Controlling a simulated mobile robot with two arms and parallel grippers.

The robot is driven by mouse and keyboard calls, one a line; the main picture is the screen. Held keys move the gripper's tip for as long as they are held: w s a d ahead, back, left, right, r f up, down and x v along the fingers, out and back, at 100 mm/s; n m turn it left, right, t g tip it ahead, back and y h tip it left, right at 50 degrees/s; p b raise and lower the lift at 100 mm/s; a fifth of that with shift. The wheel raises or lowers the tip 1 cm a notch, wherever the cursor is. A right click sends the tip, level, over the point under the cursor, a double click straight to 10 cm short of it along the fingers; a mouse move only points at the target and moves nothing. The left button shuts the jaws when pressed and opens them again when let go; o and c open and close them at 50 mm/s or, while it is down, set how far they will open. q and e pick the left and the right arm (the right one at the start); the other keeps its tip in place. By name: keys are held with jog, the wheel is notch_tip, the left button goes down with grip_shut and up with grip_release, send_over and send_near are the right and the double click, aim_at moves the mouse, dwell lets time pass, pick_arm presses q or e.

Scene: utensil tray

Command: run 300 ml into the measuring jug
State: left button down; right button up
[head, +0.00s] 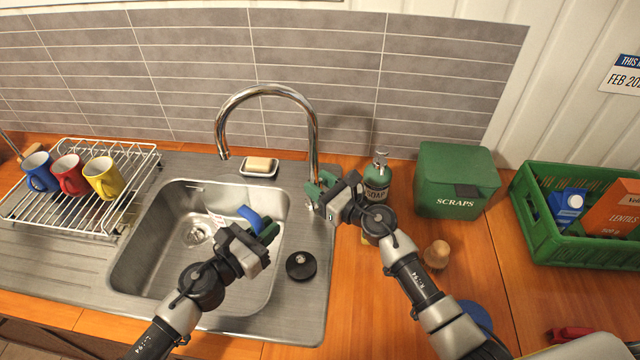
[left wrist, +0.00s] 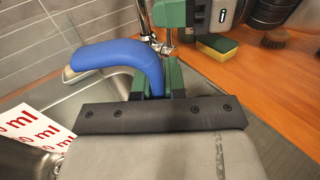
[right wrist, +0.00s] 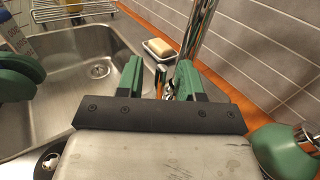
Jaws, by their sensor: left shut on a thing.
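The measuring jug's blue handle (head: 250,215) shows in the head view over the sink's right half. My left gripper (head: 268,232) is shut on this handle. In the left wrist view the blue handle (left wrist: 120,58) runs between the fingers, and the jug's white label (left wrist: 30,128) with red ml marks stands at the left. The jug's fill level cannot be made out. The chrome tap (head: 313,135) arches over the sink, its spout left of the jug's handle; no stream shows. My right gripper (head: 325,190) is open at the tap's base, with a chrome lever (right wrist: 161,80) between its fingertips.
The steel sink (head: 150,235) has a drain at its bottom. A rack (head: 120,205) with three mugs is at left. A soap dish (head: 259,168) lies behind the sink. A soap bottle (head: 377,178), green scraps bin (head: 455,170) and green crate (head: 545,225) stand at right.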

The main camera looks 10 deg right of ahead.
grip_shut()
jog(key=shift+a, duration=0.15)
jog(key=shift+s+a+f+n+g+h, duration=0.1)
jog(key=shift+a+f+n+g+h, duration=0.25)
jog(key=shift+a+n, duration=0.4)
jog(key=shift+w+a+f+n+g+h, duration=0.1)
jog(key=shift+a+n+g+h, duration=0.3)
jog(key=shift+a+n+h, duration=0.3)
jog(key=shift+s+a+f+n+g+h, duration=0.1)
jog(key=shift+a+f+n+g+h, duration=0.2)
jog(key=shift+a+n, duration=0.5)
jog(key=shift+d, duration=0.1)
grip_release()
jog(key=shift+r, duration=0.1)
